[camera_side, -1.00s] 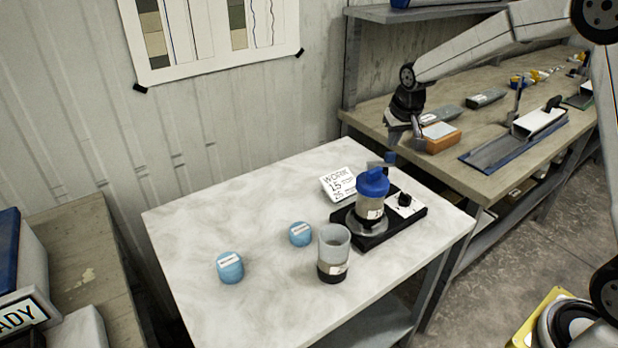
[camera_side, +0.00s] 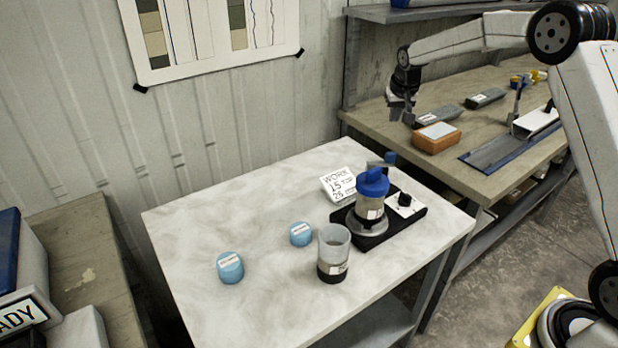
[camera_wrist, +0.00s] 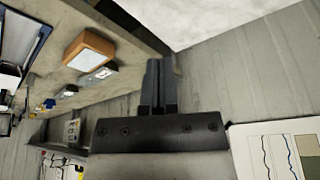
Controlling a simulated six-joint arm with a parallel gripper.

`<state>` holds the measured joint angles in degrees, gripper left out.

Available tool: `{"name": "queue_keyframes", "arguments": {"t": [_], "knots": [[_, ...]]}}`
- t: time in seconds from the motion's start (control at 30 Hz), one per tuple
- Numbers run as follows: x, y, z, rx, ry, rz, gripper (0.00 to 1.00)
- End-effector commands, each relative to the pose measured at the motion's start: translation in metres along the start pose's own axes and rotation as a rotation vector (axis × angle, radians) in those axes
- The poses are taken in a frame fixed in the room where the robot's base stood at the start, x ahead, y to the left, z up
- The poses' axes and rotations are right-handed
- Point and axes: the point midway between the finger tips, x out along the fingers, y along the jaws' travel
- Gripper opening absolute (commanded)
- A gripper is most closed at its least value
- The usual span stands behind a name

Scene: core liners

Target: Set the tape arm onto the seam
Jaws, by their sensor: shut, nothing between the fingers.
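In the side view, a blue-capped liner (camera_side: 370,205) stands upright on a round grey platform on a black base (camera_side: 405,227). A small arm with a blue end (camera_side: 388,158), which looks like the tape arm, shows at the cap's back right. I cannot tell whether it touches the liner, and its lower part is hidden. The seam is too small to make out. My gripper (camera_side: 406,117) is shut and empty, high above and behind the liner, near the wooden bench. In the wrist view my closed fingers (camera_wrist: 160,65) hold nothing.
An open clear-topped liner (camera_side: 333,255) and two light-blue caps (camera_side: 300,234) stand on the marble table (camera_side: 215,215). A white card (camera_side: 339,184) lies behind the base. An orange box (camera_side: 436,138) sits on the wooden bench (camera_side: 480,160).

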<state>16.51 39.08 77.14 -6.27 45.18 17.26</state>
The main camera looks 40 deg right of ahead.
Motion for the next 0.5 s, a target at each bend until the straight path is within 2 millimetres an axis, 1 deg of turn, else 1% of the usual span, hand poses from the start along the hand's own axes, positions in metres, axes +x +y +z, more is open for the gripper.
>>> {"name": "queue_keyframes", "arguments": {"t": [0.27,0.37,0.5], "knots": [[0.004,0.000,0.000,-0.001,0.000,0.000,0.00],[0.011,0.000,0.000,-0.001,-0.001,0.000,0.00],[0.024,0.000,0.001,-0.001,-0.002,0.000,0.00]]}}
